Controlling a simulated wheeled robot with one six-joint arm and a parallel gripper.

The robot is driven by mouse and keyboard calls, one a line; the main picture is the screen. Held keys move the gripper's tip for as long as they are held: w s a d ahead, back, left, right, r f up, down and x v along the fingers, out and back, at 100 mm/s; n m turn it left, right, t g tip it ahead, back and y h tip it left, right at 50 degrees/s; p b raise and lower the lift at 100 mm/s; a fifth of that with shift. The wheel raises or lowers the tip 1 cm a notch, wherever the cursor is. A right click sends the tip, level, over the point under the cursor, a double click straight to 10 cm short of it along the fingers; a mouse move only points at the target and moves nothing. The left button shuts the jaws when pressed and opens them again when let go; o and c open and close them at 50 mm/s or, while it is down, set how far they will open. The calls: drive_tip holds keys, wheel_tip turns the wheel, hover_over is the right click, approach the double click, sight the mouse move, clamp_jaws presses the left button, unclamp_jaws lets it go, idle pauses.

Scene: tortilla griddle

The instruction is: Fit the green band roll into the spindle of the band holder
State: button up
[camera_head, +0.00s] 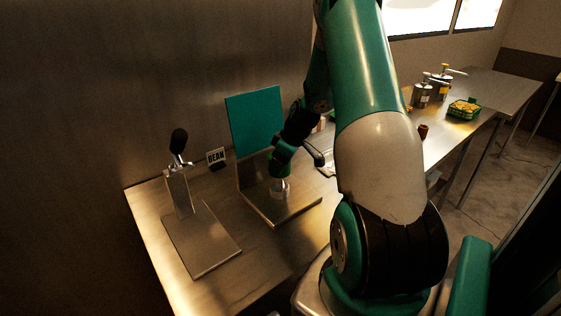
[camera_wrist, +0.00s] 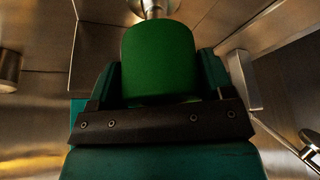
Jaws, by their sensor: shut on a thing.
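The green band roll (camera_wrist: 158,58) sits between the two fingers of my gripper (camera_wrist: 160,82) in the wrist view. My gripper is shut on it. In the head view my gripper (camera_head: 283,165) is small and dark, low over the metal band holder (camera_head: 297,207); the roll is mostly hidden there. A silvery upright piece, apparently the spindle (camera_head: 280,189), shows just below the gripper. In the wrist view a shiny metal part (camera_wrist: 153,8) shows just beyond the roll's far end. I cannot tell whether the roll touches or surrounds the spindle.
A metal stand with a black-topped lever (camera_head: 179,145) is at the left of the table. A small BEAN sign (camera_head: 216,158) and a teal panel (camera_head: 256,118) are near the wall. Dispensers (camera_head: 422,94) and a green basket (camera_head: 463,108) stand further right.

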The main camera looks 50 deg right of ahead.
sight(281, 181)
drive_tip(key=shift+f+b, duration=2.15)
drive_tip(key=shift+f, duration=0.65)
drive_tip(key=o, duration=0.9)
drive_tip(key=shift+r, duration=0.15)
drive_tip(key=b+v, duration=0.2)
drive_tip(key=v, duration=1.5)
drive_tip(key=shift+s+d+b, duration=0.15)
drive_tip(key=shift+b, duration=0.25)
